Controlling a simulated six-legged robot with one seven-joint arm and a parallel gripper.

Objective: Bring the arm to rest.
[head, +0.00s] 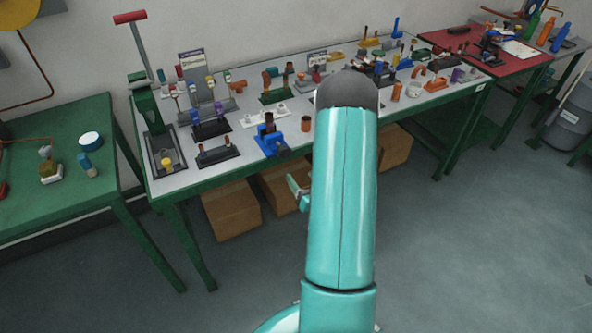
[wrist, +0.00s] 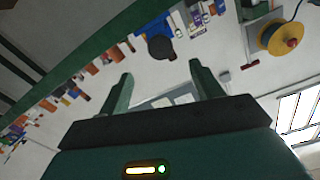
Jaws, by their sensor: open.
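My gripper (wrist: 161,68) shows in the wrist view with its two dark green fingers spread apart. It is open, and nothing is between the fingers. In the head view my teal arm rises up the middle of the picture in front of the long workbench (head: 225,170). A small teal piece beside the arm, left of it, may be part of my wrist or gripper; the rest is hidden behind the arm.
The long bench holds many small parts and fixtures, including a blue fixture (head: 270,138) near its front edge. A green table (head: 50,180) stands left and a red-topped table (head: 470,45) right. Cardboard boxes (head: 232,208) sit below. The floor (head: 480,260) at right is clear.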

